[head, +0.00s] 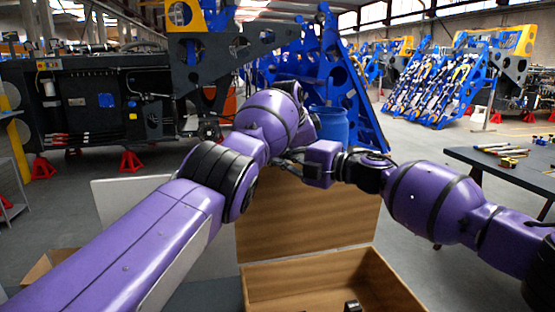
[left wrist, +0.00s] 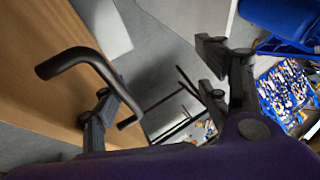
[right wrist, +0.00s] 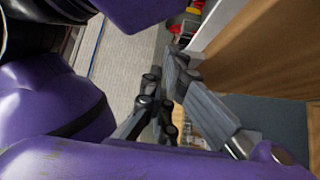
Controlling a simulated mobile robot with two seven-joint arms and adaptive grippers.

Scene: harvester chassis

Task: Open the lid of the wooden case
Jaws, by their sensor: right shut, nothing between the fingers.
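The wooden case (head: 375,290) stands low in front of me, its inside visible from above. Its wooden lid (head: 310,225) stands raised at the back edge; my arms cover its top part. In the left wrist view, a wooden panel (left wrist: 45,95) fills the left side, with a black bent handle (left wrist: 75,58) beside it. My left gripper (left wrist: 155,80) is open, its fingers apart with nothing clearly between them; the arm hides it in the head view. My right gripper (right wrist: 165,85) is shut and empty, left of a wooden panel (right wrist: 265,50) in the right wrist view.
A small dark object (head: 352,305) shows inside the case at the bottom edge. A blue barrel (head: 330,125) stands behind the lid. A dark table with tools (head: 510,165) is at the right. A white panel (head: 125,200) stands left of the case. My two forearms nearly meet above the lid.

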